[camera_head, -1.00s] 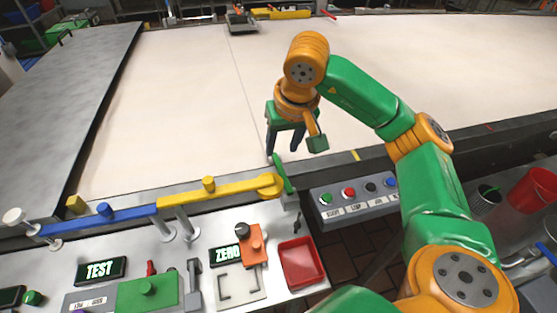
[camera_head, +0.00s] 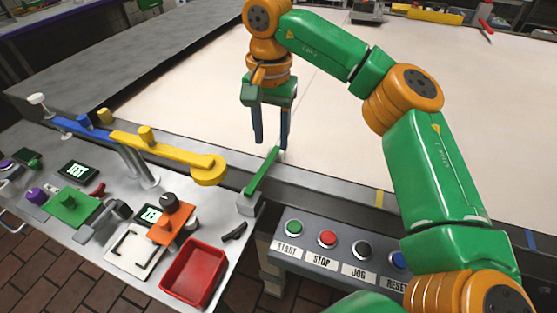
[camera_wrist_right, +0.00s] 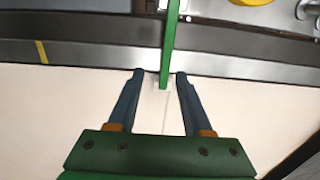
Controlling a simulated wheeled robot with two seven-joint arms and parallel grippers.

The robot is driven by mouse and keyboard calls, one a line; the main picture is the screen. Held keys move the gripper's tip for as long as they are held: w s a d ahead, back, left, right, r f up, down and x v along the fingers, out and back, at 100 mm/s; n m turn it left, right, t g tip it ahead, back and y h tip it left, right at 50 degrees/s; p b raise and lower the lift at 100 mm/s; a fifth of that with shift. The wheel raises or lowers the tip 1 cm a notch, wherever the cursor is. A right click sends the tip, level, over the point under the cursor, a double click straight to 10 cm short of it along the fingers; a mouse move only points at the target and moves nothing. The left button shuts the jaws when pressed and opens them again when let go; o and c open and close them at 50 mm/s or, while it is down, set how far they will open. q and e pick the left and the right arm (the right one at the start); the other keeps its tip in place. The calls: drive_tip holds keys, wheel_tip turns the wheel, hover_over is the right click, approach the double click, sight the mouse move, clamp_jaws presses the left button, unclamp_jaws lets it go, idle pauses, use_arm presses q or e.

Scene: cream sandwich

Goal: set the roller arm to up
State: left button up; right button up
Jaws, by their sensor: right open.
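The roller arm appears to be the slim green lever (camera_head: 262,172) on a small grey block (camera_head: 249,204) at the near edge of the belt. In the head view it slants from the block towards the belt, its pale tip close to the right gripper's fingertips. My right gripper (camera_head: 271,143) is open, its two dark blue fingers pointing down over the belt edge. In the right wrist view the green lever (camera_wrist_right: 171,40) comes in from the top, and its end lies between the open fingertips (camera_wrist_right: 160,75). I cannot tell whether they touch. My left gripper is not in view.
A yellow bar (camera_head: 165,150) on posts runs left of the lever. A button panel (camera_head: 345,255) stands to the right. A red tray (camera_head: 194,272) and an orange block (camera_head: 171,222) sit on the near bench. The pale belt (camera_head: 340,125) is clear.

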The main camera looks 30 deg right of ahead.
sight(266, 163)
drive_tip(key=f, duration=0.2)
drive_tip(key=a+f, duration=0.1)
drive_tip(key=f, duration=0.3)
drive_tip(key=shift+w+a, duration=0.3)
drive_tip(key=shift+w, duration=0.1)
drive_tip(key=shift+s+d+f, duration=0.15)
drive_tip(key=shift+d+f, duration=0.15)
drive_tip(key=shift+a, duration=0.1)
clamp_jaws()
idle(0.4)
